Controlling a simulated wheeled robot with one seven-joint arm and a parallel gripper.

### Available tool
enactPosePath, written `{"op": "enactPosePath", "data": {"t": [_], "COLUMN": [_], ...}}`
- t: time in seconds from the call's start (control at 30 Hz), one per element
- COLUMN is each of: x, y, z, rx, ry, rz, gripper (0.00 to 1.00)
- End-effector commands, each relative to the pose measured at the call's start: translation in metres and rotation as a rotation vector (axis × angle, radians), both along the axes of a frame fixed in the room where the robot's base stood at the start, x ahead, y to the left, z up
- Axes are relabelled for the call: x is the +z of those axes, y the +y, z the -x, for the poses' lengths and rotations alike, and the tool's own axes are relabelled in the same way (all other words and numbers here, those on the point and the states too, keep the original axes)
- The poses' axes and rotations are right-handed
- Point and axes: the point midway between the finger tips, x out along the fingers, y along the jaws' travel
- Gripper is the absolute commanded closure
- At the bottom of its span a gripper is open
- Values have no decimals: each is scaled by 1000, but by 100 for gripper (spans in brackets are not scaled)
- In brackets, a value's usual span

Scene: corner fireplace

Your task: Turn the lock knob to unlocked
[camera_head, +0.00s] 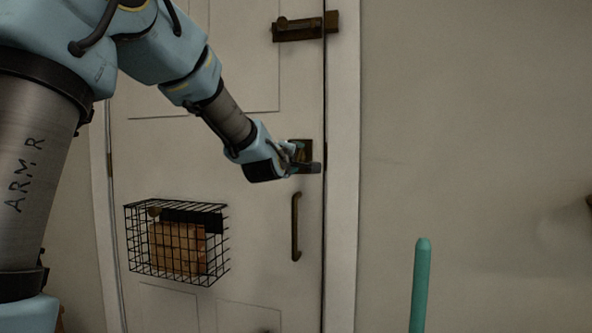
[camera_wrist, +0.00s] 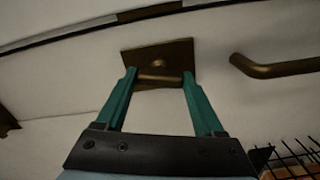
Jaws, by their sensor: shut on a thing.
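The lock knob (camera_wrist: 158,79) is a brass thumb-turn on a square brass plate (camera_wrist: 157,54), mounted on the white door (camera_head: 250,215) near its right edge. In the head view the plate (camera_head: 301,147) shows just above and behind my gripper (camera_head: 296,160), which hides most of the knob. In the wrist view my gripper's two teal fingers (camera_wrist: 159,78) stand one on each side of the knob. The jaws are shut on the knob, with its bar lying crosswise between the fingertips. Part of the knob's ends is hidden by the fingers.
A brass pull handle (camera_head: 296,226) is below the lock, also seen in the wrist view (camera_wrist: 280,68). A slide bolt (camera_head: 303,28) is higher up. A black wire basket (camera_head: 176,241) holding brown items hangs on the door. A teal post (camera_head: 420,285) stands at right.

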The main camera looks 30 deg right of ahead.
Motion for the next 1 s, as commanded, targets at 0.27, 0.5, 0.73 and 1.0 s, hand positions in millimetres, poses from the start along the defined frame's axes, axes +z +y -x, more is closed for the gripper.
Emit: {"op": "enactPosePath", "data": {"t": [0.27, 0.5, 0.73, 1.0], "x": [-2, -1, 0, 0], "y": [1, 1, 0, 0], "z": [-1, 0, 0, 0], "rx": [1, 1, 1, 1], "ry": [121, 178, 195, 196], "rz": [132, 191, 208, 209], "gripper": [86, 86, 86, 86]}}
